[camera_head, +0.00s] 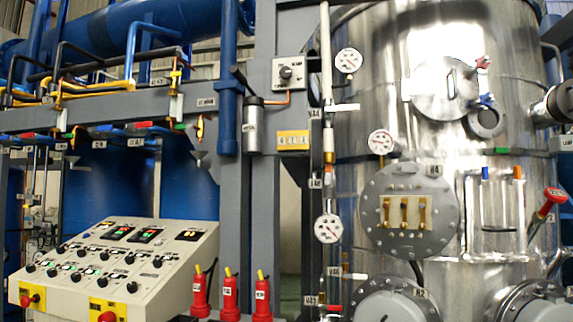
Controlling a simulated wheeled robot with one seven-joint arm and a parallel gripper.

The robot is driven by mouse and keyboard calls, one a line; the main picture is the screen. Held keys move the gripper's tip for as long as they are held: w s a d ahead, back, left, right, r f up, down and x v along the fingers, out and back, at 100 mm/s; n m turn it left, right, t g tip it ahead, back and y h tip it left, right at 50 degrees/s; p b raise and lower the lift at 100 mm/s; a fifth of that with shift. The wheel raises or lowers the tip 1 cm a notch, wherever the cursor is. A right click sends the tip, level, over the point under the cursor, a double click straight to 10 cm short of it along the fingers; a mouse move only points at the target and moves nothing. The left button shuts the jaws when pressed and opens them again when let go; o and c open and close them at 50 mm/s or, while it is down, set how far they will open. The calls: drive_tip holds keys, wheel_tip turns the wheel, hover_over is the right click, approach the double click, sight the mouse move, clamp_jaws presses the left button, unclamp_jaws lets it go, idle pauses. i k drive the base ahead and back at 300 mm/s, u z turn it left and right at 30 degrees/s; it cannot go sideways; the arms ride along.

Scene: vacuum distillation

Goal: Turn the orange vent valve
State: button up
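Several small orange parts show, and I cannot tell which one is the vent valve. An orange-capped fitting (517,173) tops a clear vertical tube on the front of the steel vessel (450,65). An orange fitting (329,157) sits on the thin vertical pipe left of the vessel. A small orange-yellow handle (200,127) hangs on the piping above the blue tanks at the left. Labels near these parts are too small to read surely. My gripper is not in view, and nothing touches these parts.
A sloped control panel (115,262) with buttons stands at the lower left. Several red bottle-like items (230,298) stand right of it. A grey column (238,200) rises mid-picture. A red-handled lever (548,203) juts out at the right. Pressure gauges (328,228) flank the vessel.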

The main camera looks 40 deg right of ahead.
sight(328, 167)
drive_tip(key=z, duration=0.7)
drive_tip(key=i, duration=0.75)
drive_tip(key=z, duration=0.95)
